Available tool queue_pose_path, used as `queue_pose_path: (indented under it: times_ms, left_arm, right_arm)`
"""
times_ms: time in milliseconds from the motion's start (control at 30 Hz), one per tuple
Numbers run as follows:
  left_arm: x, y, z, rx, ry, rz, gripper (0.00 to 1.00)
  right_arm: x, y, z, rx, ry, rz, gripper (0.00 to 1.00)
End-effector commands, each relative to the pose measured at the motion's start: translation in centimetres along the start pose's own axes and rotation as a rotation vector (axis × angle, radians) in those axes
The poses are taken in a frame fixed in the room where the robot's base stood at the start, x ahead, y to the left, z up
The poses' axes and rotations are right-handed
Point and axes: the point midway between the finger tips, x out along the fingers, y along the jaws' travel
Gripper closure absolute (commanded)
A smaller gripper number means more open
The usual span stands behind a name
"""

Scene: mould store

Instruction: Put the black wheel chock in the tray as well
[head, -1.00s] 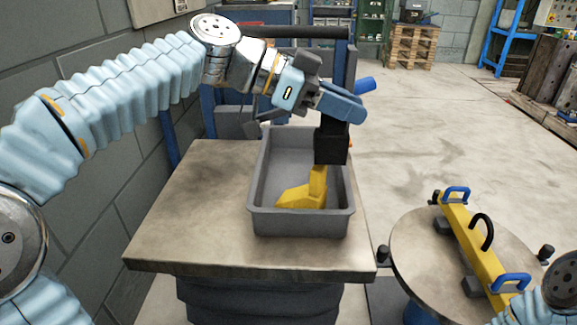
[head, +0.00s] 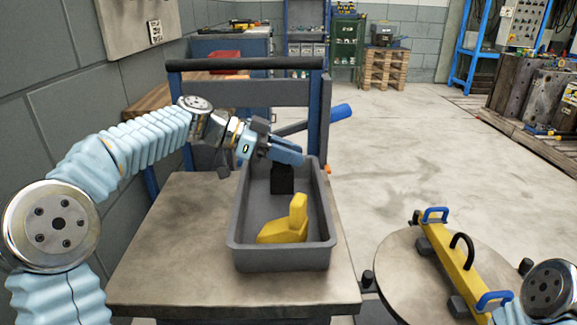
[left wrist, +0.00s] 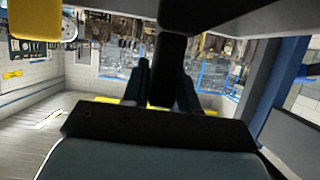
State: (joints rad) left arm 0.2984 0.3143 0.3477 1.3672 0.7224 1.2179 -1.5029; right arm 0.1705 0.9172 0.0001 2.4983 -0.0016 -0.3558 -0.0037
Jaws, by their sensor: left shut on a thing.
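The black wheel chock (head: 282,179) hangs below my left gripper (head: 284,156), which is shut on its upper part. In the head view the chock shows inside the outline of the grey tray (head: 284,258), towards its far end. I cannot tell whether it touches the tray floor. In the left wrist view the black chock (left wrist: 172,70) shows between the fingers. A yellow wheel chock (head: 285,230) lies in the near part of the tray. My right gripper is out of view; only part of that arm shows at the lower right.
The tray stands on a worn table (head: 180,265). A blue-framed cart with a dark bar (head: 245,64) stands right behind it. A round table (head: 400,255) at the right bears a yellow bar with blue handles (head: 457,255). Open floor lies beyond it.

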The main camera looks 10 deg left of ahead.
Motion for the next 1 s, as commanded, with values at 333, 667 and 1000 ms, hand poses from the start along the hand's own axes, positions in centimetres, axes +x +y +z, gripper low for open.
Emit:
queue_pose_path:
  times_ms: [333,667,1000]
  left_arm:
    - [1.2,-0.3,3.2,0.0,0.001,-0.001,1.0]
    - [1.3,-0.3,3.3,-0.001,0.0,0.0,0.53]
    - [1.2,-0.3,3.1,-0.001,0.0,0.0,0.47]
  right_arm:
    - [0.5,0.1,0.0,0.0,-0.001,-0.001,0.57]
    - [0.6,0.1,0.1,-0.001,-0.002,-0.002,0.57]
    - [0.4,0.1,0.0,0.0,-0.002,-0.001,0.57]
